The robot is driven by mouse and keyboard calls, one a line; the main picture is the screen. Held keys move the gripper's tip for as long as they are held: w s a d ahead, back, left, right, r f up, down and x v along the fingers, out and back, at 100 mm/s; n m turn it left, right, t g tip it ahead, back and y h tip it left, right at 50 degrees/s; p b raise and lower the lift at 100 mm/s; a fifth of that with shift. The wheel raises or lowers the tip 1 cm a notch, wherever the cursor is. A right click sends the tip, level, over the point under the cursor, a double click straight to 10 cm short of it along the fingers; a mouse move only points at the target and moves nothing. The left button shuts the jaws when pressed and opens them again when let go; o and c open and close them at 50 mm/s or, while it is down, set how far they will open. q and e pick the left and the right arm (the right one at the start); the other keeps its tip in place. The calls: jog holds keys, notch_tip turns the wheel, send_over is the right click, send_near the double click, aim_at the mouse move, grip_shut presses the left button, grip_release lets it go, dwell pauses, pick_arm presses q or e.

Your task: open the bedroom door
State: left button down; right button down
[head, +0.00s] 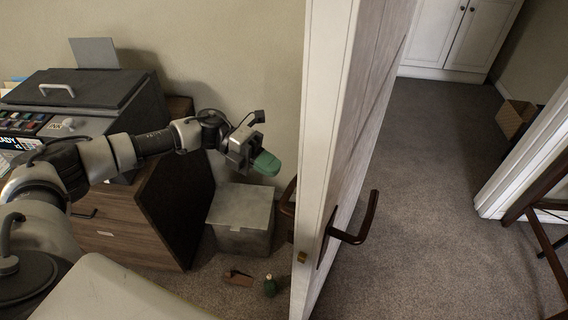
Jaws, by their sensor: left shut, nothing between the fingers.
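The bedroom door (328,130) is white and stands ajar, seen nearly edge-on in the middle of the head view. A dark lever handle (357,224) sticks out on its right face, and part of another handle (288,197) shows on its left side. A brass latch (302,257) is on the door's edge. My left gripper (266,163), with green fingertips, is shut and empty. It is left of the door, above and left of the left handle, apart from it. My right gripper is not in view.
A wooden cabinet (150,215) with a grey machine (85,90) on it stands at left. A grey box (241,217) and small items (270,286) lie on the floor left of the door. Beyond the doorway, carpet (430,150) is clear; a dark wooden frame (540,205) stands at right.

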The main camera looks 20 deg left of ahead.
pick_arm(q)
jog(key=shift+s+d+r+p, duration=0.15)
jog(key=shift+d+p, duration=0.1)
jog(key=shift+d, duration=0.65)
jog(key=shift+s+d+r+p, duration=0.1)
jog(key=shift+d+p, duration=0.1)
jog(key=shift+d, duration=0.65)
